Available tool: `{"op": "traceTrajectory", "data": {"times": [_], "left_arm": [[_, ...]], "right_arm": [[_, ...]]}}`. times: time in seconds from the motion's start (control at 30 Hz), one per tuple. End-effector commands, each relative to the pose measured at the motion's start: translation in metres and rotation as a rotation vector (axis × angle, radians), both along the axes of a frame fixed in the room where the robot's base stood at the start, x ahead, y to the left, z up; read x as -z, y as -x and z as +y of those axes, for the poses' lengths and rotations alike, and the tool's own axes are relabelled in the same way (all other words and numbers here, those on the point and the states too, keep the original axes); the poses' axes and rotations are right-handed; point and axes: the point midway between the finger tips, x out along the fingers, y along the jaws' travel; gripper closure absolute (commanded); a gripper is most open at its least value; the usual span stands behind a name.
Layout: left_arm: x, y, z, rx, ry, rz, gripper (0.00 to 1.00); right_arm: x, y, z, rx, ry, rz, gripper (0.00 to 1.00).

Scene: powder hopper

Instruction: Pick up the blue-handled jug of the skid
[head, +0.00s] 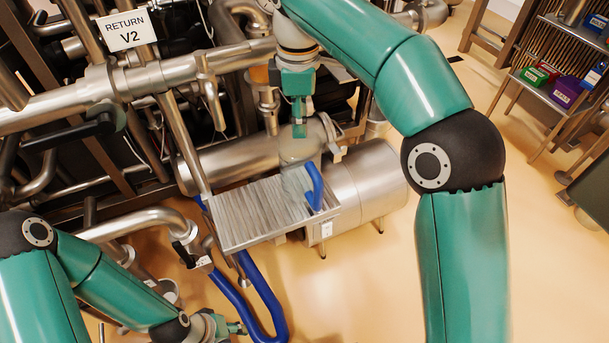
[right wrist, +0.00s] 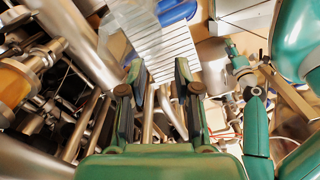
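The jug (head: 295,180) is clear, with a blue handle (head: 314,187) on its right side. It stands at the right end of a ribbed metal shelf (head: 250,212) on the skid. My right gripper (head: 299,130) points down above and behind the jug, apart from it. In the right wrist view its two fingers (right wrist: 158,95) are spread with nothing held between them; the clear jug (right wrist: 135,28) and blue handle (right wrist: 176,11) show at the top, beyond the fingertips. My left gripper (head: 236,328) is low, at the bottom edge of the head view, away from the jug; its finger opening is unclear.
Steel pipes crowd behind and left of the shelf, with a sign "RETURN V2" (head: 126,31). A steel cylinder (head: 365,182) lies right of the shelf. A blue hose (head: 268,290) hangs below. A rack with coloured bins (head: 566,92) stands far right. Floor between is open.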

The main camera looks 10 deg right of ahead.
Motion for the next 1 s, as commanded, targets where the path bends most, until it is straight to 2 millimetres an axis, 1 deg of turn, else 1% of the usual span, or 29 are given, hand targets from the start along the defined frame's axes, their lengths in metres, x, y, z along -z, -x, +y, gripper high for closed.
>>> {"op": "traceTrajectory", "data": {"times": [0.07,0.17,0.4,0.5,0.6,0.7,0.87,1.0], "left_arm": [[0.003,0.0,0.0,0.0,0.0,0.0,0.6],[0.009,0.0,0.0,0.0,0.0,0.0,0.6],[0.029,0.0,0.0,0.0,0.0,0.0,0.6],[0.035,0.0,0.0,0.0,0.0,0.0,0.6],[0.038,0.0,0.0,0.0,0.0,0.0,0.6],[0.04,0.0,0.0,0.0,0.0,0.0,0.6],[0.041,0.0,0.0,0.0,0.0,0.0,0.6],[0.047,0.0,0.0,0.0,0.0,0.0,0.6]], "right_arm": [[0.005,0.0,0.0,-0.001,0.0,0.001,0.68],[0.019,0.0,0.0,-0.002,0.001,0.003,0.68],[0.068,0.001,0.001,-0.003,0.001,0.003,0.68],[0.088,0.001,0.001,-0.002,0.0,0.003,0.68],[0.102,0.0,0.001,-0.002,0.001,0.002,0.68],[0.11,0.0,0.001,-0.003,0.0,0.001,0.68],[0.118,0.0,0.001,-0.003,0.0,0.001,0.68],[0.136,0.0,0.001,-0.004,0.001,0.003,0.68]]}}
